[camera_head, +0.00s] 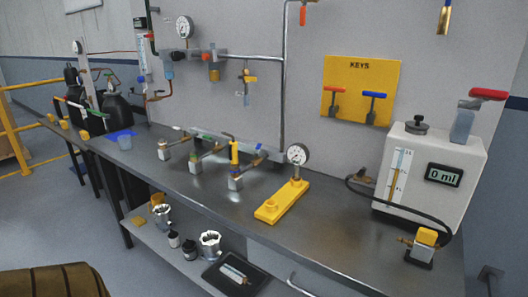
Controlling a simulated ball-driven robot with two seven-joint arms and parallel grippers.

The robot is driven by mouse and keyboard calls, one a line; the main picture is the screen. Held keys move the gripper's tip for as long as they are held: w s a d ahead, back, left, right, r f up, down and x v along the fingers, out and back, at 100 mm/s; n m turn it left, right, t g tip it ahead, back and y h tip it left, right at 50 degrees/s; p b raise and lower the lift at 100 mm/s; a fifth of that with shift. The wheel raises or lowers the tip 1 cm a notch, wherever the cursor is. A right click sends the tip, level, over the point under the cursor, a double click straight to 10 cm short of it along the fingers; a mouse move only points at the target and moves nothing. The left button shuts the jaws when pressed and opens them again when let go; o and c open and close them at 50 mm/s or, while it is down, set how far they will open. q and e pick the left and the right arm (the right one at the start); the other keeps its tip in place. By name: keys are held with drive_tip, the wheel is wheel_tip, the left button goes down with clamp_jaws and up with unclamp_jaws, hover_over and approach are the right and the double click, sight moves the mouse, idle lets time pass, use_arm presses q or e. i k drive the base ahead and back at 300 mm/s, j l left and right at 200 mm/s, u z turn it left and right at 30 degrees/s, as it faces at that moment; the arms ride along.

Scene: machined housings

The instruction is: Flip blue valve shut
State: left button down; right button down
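A row of small metal valves stands on the grey bench (330,225). The nearest valve (235,182) seems to have a blue band on its block, and a yellow lever stands upright on it. The middle valve (195,164) looks greenish. The far-left valve (163,152) has a pale block. Their levers are small, so I cannot tell for certain which valve is the blue one. Neither of my grippers is in view.
A yellow plate (272,209) with a gauge (298,155) lies right of the valves. A white tank (440,175) stands at the bench's right end. A yellow key board (345,88) holds red and blue T-handles. Pipes run along the wall; a shelf below holds parts.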

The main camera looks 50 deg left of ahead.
sight(258, 146)
drive_tip(key=u, duration=2)
drive_tip(key=i, duration=0.65)
